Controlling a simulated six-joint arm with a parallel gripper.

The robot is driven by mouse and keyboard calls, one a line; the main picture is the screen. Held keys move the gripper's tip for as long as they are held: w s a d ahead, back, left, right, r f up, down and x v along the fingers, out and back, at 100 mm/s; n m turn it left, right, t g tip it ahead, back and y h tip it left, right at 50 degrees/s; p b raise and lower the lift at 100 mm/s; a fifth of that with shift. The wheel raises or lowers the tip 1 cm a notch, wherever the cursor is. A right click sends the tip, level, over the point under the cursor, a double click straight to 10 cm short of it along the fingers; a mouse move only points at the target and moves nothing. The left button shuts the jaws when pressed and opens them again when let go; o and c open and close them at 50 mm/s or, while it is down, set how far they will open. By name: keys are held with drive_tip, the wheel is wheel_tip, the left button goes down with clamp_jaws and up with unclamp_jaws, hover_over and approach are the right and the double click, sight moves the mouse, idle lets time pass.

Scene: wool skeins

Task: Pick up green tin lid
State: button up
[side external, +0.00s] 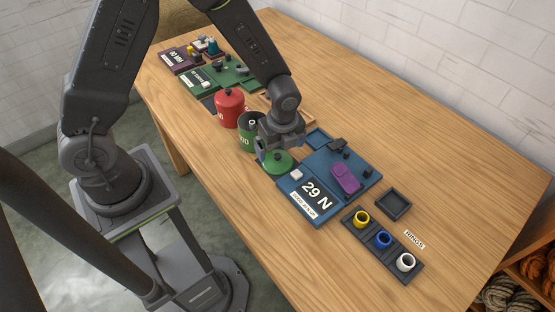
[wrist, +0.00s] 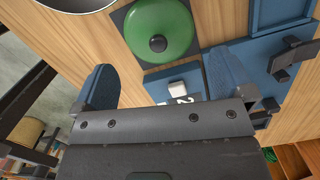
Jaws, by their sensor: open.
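The green tin lid (side external: 279,163) is a round green disc with a dark knob at its centre. In the wrist view the lid (wrist: 172,18) lies knob up on a dark square pad (wrist: 121,18), ahead of my fingers. My gripper (side external: 272,149) is just above the lid in the side view and hides part of it. In the wrist view my gripper (wrist: 162,82) has its two blue-grey fingers wide apart with nothing between them. The green tin (side external: 250,133) stands beside the lid, uncovered, partly behind my gripper.
A blue board (side external: 322,208) marked "29 N" with a white block (side external: 296,174) and a purple piece (side external: 346,178) lies right of the lid. A red lidded tin (side external: 229,107) stands further back. A ring rack (side external: 382,240) is at front right.

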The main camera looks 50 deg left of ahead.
sight(277, 155)
drive_tip(key=f, duration=0.2)
drive_tip(key=a+f, duration=0.1)
drive_tip(key=f, duration=0.1)
drive_tip(key=shift+f, duration=0.4)
drive_tip(key=shift+c, duration=0.4)
drive_tip(key=c, duration=1)
drive_tip(key=shift+o, duration=0.2)
